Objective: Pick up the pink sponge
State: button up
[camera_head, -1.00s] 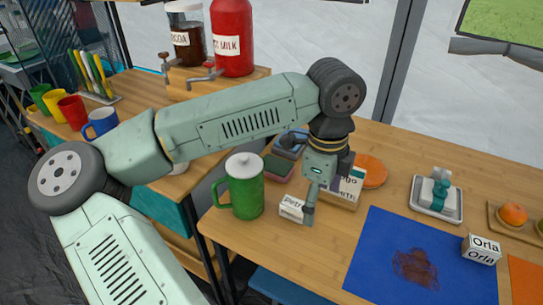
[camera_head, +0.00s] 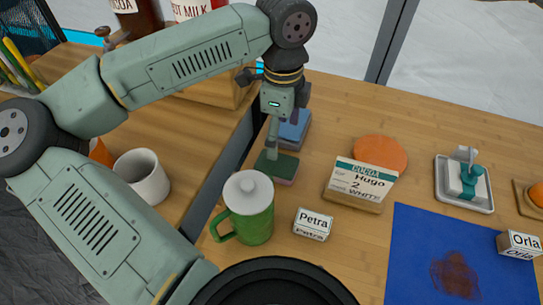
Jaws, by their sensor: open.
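The pink sponge (camera_head: 287,181) lies on the wooden table, with a dark green top and a pink side edge showing. It is behind the green lidded mug (camera_head: 252,222). My gripper (camera_head: 273,143) is open and points down just above the sponge's far part. One finger overlaps the sponge in the picture, and I cannot tell whether it touches. A blue sponge (camera_head: 294,132) lies right behind it, partly hidden by my gripper.
A blue mat (camera_head: 415,235) lies further right. A white mug (camera_head: 142,178) stands on the left counter, across a gap.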

aim_at(277, 163)
notch_tip(277, 163, down, 4)
jog(key=shift+s+r, duration=0.1)
jog(key=shift+s, duration=0.05)
jog(key=shift+a+f+p, duration=0.15)
jog(key=shift+f+p, duration=0.5)
jog(key=shift+f, duration=0.8)
jog(key=shift+a+f+p, duration=0.15)
jog(key=shift+f+p, duration=0.45)
jog(key=shift+f, duration=0.8)
jog(key=c, duration=0.8)
